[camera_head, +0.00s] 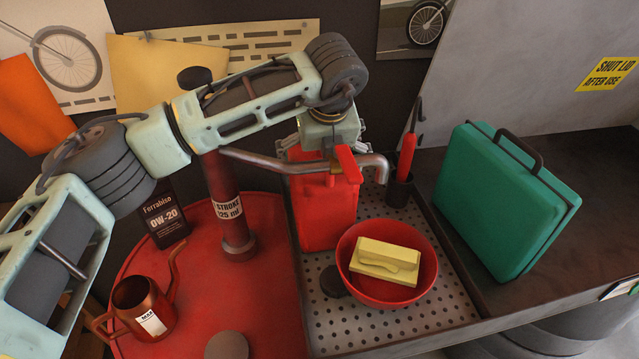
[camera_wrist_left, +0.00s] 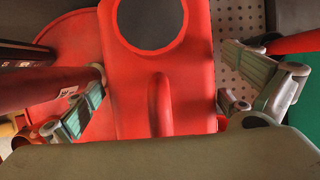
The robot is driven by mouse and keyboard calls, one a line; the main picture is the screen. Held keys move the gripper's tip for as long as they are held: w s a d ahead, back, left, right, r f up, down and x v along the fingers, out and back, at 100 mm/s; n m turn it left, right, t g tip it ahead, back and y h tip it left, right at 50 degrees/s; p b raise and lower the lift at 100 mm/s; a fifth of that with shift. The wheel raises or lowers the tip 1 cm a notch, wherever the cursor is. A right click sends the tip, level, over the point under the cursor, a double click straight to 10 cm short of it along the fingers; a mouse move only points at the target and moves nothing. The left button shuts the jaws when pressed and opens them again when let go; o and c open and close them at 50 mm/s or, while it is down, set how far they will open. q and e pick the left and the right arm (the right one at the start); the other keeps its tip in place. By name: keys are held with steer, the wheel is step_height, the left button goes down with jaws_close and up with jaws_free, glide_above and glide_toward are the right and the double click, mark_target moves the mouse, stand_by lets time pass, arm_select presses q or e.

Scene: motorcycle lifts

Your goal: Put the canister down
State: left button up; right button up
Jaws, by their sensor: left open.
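The red canister (camera_head: 325,212) stands upright on the perforated grey tray (camera_head: 400,318), at its left side behind a red bowl. My left gripper (camera_head: 330,150) is over the canister's top, with its fingers largely hidden in the head view. In the left wrist view the canister (camera_wrist_left: 190,65) lies between the two open fingers of my left gripper (camera_wrist_left: 165,100), with its handle ridge in the middle. Gaps show on both sides, so the fingers look apart from it. My right gripper is not in view.
The red bowl (camera_head: 425,262) with a yellow block (camera_head: 388,260) stands just in front of the canister. A red pump column (camera_head: 228,200) with a bent pipe (camera_head: 300,163) is close at the left. A green case (camera_head: 500,205) stands at the right.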

arm_select(q)
steer(key=shift+c, duration=0.5)
steer(key=c, duration=1.5)
steer(key=shift+c, duration=0.6)
steer(key=shift+r, duration=0.1)
